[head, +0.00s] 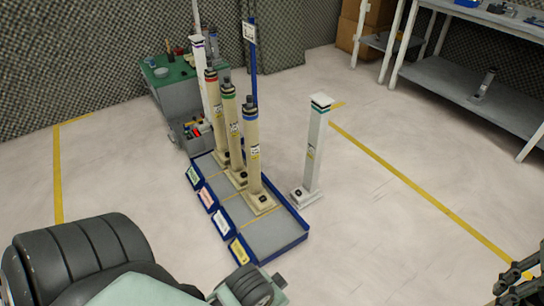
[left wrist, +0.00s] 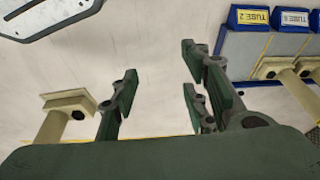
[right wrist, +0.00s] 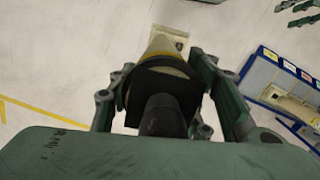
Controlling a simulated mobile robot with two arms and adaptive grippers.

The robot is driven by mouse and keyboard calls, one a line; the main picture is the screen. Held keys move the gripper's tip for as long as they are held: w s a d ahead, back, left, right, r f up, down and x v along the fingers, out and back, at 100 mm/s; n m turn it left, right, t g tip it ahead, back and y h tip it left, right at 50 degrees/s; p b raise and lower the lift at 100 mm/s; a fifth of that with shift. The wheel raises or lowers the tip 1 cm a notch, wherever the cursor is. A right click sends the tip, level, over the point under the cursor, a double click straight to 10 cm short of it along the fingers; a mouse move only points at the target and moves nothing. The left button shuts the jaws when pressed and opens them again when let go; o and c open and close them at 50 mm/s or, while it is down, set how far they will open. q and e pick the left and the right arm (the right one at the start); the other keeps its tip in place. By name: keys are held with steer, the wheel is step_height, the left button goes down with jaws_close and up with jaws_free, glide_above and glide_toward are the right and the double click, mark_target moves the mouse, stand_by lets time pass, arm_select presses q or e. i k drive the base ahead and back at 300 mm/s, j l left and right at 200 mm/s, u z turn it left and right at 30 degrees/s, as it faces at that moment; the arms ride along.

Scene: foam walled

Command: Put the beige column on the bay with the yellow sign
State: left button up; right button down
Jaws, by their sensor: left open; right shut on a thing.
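My right gripper (right wrist: 163,78) is shut on the beige column (right wrist: 163,48), near its dark top end. Its square base shows beyond. In the left wrist view, a beige column base (left wrist: 68,101) at left looks like the same one. Whether it touches the floor I cannot tell. My left gripper (left wrist: 158,72) is open and empty. The yellow sign (head: 238,250) marks the nearest bay (head: 275,236) of the blue-edged rack, and this bay is empty. The sign also shows in the left wrist view (left wrist: 252,16).
Beige columns with red (head: 212,110), green (head: 231,125) and blue (head: 251,145) bands stand in the other bays. A white column (head: 314,150) stands on the floor just right of the rack. A green-topped cabinet (head: 170,75) is behind.

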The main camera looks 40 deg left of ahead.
mark_target(279, 227)
steer(key=i+j, duration=0.2)
steer(key=i, duration=0.3)
steer(key=i+j, duration=0.15)
steer(key=i, duration=0.4)
steer(key=i+j+u, duration=0.1)
steer(key=u, duration=2.25)
steer(key=i+l, duration=0.05)
steer(key=l, duration=0.05)
